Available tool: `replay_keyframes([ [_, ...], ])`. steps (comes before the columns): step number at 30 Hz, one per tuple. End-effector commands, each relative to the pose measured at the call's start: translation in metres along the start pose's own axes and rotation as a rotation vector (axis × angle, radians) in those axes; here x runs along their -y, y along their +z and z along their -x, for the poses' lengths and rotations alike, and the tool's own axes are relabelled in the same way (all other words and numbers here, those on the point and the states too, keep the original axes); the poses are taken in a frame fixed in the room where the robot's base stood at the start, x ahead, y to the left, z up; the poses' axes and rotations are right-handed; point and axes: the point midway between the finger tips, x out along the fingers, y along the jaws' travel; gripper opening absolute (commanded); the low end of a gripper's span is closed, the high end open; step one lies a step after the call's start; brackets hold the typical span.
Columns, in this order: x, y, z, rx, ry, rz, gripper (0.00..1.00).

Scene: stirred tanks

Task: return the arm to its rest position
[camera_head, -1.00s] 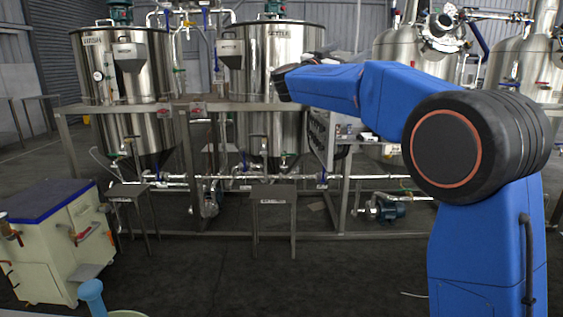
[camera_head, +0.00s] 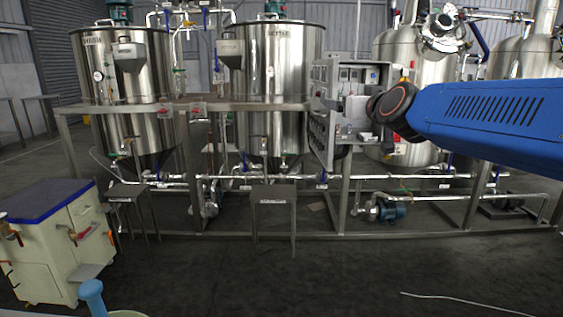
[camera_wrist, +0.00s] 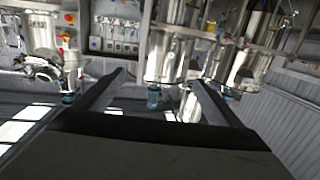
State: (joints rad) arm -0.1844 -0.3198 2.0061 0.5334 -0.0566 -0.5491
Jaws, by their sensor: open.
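My gripper (camera_wrist: 160,88) shows in the wrist view with its two dark fingers spread apart. It is open, and nothing sits between the fingers. Beyond them the wrist view shows tanks and a control panel, tilted and at a distance. In the head view my blue arm (camera_head: 495,118) reaches in from the right edge, with a dark round joint at its left end. The gripper itself cannot be made out in the head view.
Two steel tanks, one at left (camera_head: 130,80) and one at centre (camera_head: 285,75), stand in a metal frame. A control panel (camera_head: 345,85) is beside my arm. A cream cabinet (camera_head: 60,245) stands at lower left, a small stool (camera_head: 273,197) in front.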

Motion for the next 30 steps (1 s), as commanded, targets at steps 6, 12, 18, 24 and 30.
replay_keyframes([
  [6, 0.001, 0.103, 0.078, 0.268, -0.065, -0.012, 0.89],
  [12, -0.006, 0.2, 0.158, 0.527, -0.064, -0.035, 0.89],
  [18, -0.018, 0.291, 0.244, 0.779, -0.011, -0.063, 0.89],
  [24, -0.03, 0.36, 0.32, 0.985, 0.069, -0.093, 0.89],
  [30, -0.036, 0.391, 0.357, 1.081, 0.118, -0.105, 0.89],
])
